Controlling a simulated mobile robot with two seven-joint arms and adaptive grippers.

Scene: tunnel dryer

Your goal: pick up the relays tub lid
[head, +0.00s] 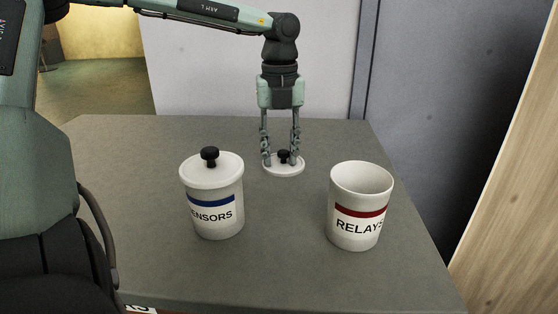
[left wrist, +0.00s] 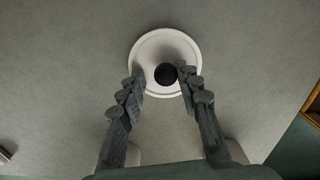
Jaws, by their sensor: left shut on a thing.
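The relays tub lid, a round white disc (head: 284,172) with a black knob (head: 283,155), is at the back middle of the table. It also shows in the left wrist view (left wrist: 165,42). My left gripper (head: 281,160) points straight down over the lid and is shut on it, with a finger on either side of the knob. I cannot tell whether the lid touches the table. The relays tub (head: 357,228), white with a red band, stands open at the right. My right gripper is not in view.
The sensors tub (head: 215,200), white with a blue band, stands left of the lid with its own knobbed lid (head: 200,168) on. The grey table (head: 280,270) is clear in front. A pale panel (head: 200,60) rises behind, and a wooden panel (head: 515,200) at the right.

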